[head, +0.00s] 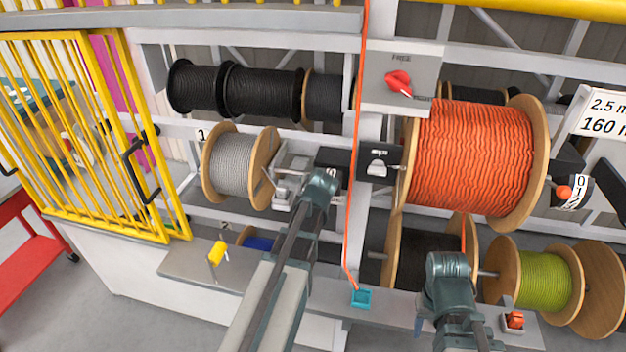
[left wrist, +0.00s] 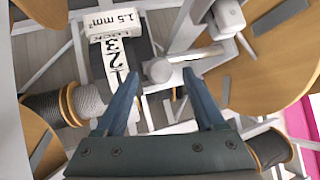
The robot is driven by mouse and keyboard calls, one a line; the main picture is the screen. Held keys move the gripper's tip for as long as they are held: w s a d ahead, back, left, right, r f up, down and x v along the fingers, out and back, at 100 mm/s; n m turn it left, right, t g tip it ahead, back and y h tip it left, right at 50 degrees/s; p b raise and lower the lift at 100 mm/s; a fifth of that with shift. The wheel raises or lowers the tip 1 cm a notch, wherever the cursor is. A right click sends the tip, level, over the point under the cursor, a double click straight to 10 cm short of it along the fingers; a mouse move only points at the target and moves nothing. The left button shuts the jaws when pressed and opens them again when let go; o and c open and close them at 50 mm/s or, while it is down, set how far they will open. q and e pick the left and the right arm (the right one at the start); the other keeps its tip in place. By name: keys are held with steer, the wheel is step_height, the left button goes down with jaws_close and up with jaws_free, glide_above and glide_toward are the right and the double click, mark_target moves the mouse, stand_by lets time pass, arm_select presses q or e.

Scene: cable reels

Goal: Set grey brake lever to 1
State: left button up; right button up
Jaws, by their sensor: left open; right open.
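The grey cable reel (head: 234,163) hangs at the left of the rack in the head view. My left gripper (head: 322,183) is just right of it and hides most of its brake. In the left wrist view, the brake scale (left wrist: 113,58) reads LOCK, 3, 2, 1 under a 1.5 mm² tag. The grey brake lever has a round grey knob (left wrist: 158,70) beside the scale, near the 1 end; its exact setting is unclear. The left gripper (left wrist: 163,80) is open, with the knob just beyond and between its fingertips. My right gripper (head: 448,265) is open and empty before the lower reels.
The orange reel (head: 478,160) has its own scale and orange-knobbed lever (head: 564,192) at right. A red switch (head: 398,83) is on a grey panel marked FREE. An orange cable (head: 355,200) hangs by my left arm. A yellow gate (head: 90,130) stands at left.

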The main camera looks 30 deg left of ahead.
arm_select(q)
steer(key=p+v, duration=0.7)
steer(key=v, duration=0.6)
steer(key=shift+s, duration=0.1)
steer(key=s+d+f+m+g+h+b, duration=0.1)
steer(key=s+d+f+m+g, duration=0.1)
steer(key=s+d, duration=0.4)
steer(key=s+d+f+m+g+h+b, duration=0.1)
steer(key=s+d+f+m+g+h, duration=0.1)
steer(key=s+d+f, duration=0.4)
steer(key=s+d+f+m+g+h+b, duration=0.1)
steer(key=s+d+f+m+g, duration=0.2)
steer(key=d, duration=1)
steer(key=s+f+g, duration=0.1)
steer(key=s+g, duration=0.1)
steer(key=s, duration=0.1)
steer(key=shift+f+m+h+b, duration=0.3)
steer(key=shift+f+m+b, duration=0.05)
steer(key=shift+f+m, duration=0.05)
